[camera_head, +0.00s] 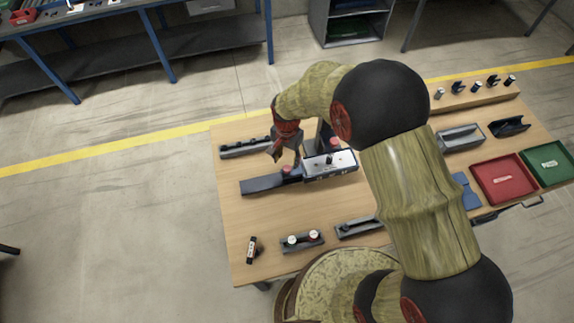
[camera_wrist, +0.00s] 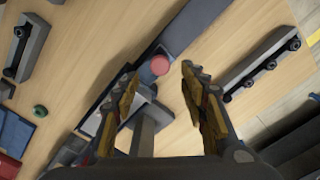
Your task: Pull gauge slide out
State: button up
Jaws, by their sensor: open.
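The gauge stands on the wooden table, with a pale-topped block (camera_head: 330,163) and a long dark blue slide or rail (camera_head: 262,184) reaching left from it. A red round knob (camera_head: 287,170) sits on the rail near the block; it also shows in the wrist view (camera_wrist: 160,65). My gripper (camera_head: 284,160) is above the rail, close to this knob. In the wrist view its open fingers (camera_wrist: 160,72) lie left and right of the knob in the picture; I cannot tell their height over it. The left finger hides part of the block.
A second red knob (camera_head: 335,144) stands behind the block. A dark rack (camera_head: 245,148) lies behind the rail, and a box with round buttons (camera_head: 302,241) is in front. A red tray (camera_head: 503,178) and green tray (camera_head: 549,162) are far right. My arm hides the table's middle.

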aim_at(287, 168)
jog(key=shift+f, duration=2.75)
jog(key=c, duration=0.3)
jog(key=c, duration=0.7)
grip_shut()
